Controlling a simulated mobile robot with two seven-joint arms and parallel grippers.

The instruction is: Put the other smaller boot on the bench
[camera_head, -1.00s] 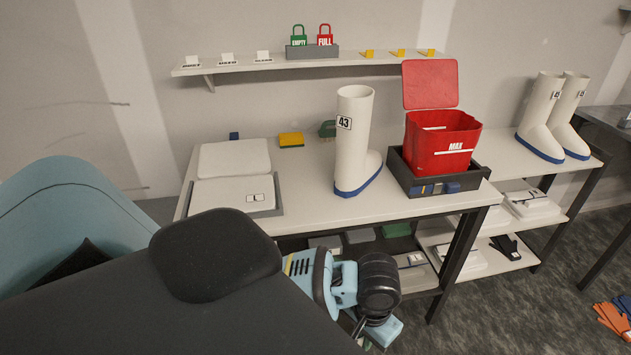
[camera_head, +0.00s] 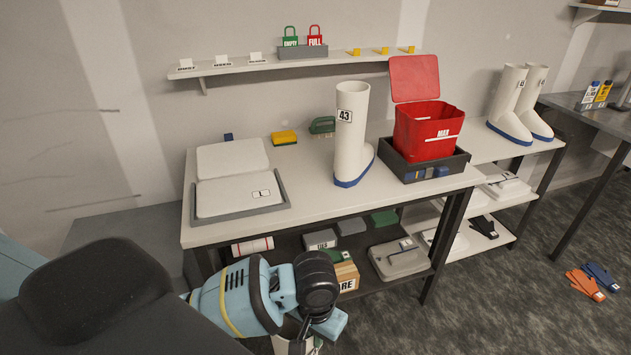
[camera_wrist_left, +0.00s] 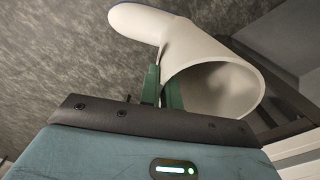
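A white boot with a blue sole, marked 43 (camera_head: 352,130), stands upright on the bench (camera_head: 300,215), left of the red bin. Another white boot (camera_wrist_left: 205,65) fills the upper middle of the left wrist view, its open top facing the camera and its foot pointing to the upper left. The green fingers of my left gripper (camera_wrist_left: 162,92) are close together at its rim, shut on the shaft wall. In the head view my left gripper (camera_head: 305,342) is low in front of the bench, with a bit of white below it. My right gripper is not in view.
A red bin marked MAX (camera_head: 428,132) sits in a dark tray (camera_head: 425,170) right of the standing boot. A flat pale tray (camera_head: 240,208) lies at the bench's left. Two more white boots (camera_head: 515,105) stand farther right. Bare benchtop lies between the pale tray and the standing boot.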

